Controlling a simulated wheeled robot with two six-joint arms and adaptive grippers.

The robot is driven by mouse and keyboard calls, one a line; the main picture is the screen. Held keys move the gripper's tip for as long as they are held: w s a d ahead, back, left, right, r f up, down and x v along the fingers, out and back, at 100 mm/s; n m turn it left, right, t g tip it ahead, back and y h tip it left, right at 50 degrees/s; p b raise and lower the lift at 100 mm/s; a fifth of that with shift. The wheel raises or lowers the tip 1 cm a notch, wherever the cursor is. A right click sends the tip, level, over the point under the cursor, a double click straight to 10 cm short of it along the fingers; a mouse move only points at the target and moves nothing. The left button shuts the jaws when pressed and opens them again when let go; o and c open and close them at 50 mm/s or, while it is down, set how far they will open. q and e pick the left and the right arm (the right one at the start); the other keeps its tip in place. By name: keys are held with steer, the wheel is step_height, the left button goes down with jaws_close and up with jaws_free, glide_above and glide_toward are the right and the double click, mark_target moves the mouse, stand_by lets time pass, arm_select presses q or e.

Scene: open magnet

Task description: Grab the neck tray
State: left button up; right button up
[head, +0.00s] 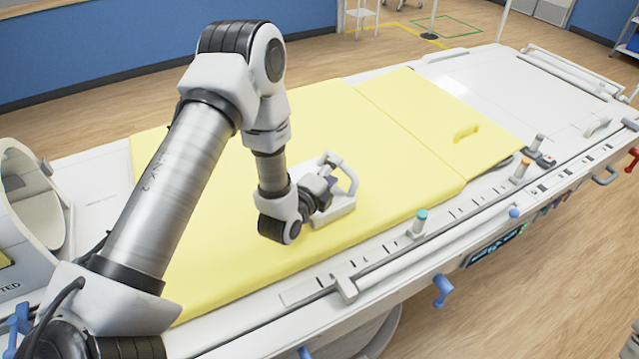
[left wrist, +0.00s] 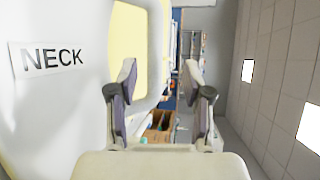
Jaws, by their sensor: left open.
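In the left wrist view a white surface with a NECK label (left wrist: 52,58) fills the left side, close to the camera. My right gripper is not in view.
The yellow pad (head: 395,170) covers much of the white patient table (head: 480,75). Pegs, including a teal-topped one (head: 420,220), and rails line its near edge. A white ring-shaped housing (head: 35,205) stands at the left. The pad right of the gripper is clear.

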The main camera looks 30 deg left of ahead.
arm_select(q)
steer(key=w, duration=0.1)
steer(key=w+f, duration=0.1)
steer(key=w, duration=0.1)
steer(key=w+p, duration=0.1)
steer(key=shift+w+a+f, duration=0.25)
steer(key=shift+a+f, duration=0.1)
steer(key=shift+s+r, duration=0.1)
steer(key=shift+s+d+r, duration=0.1)
steer(key=shift+s, duration=0.05)
steer(key=c, duration=0.5)
jaws_close()
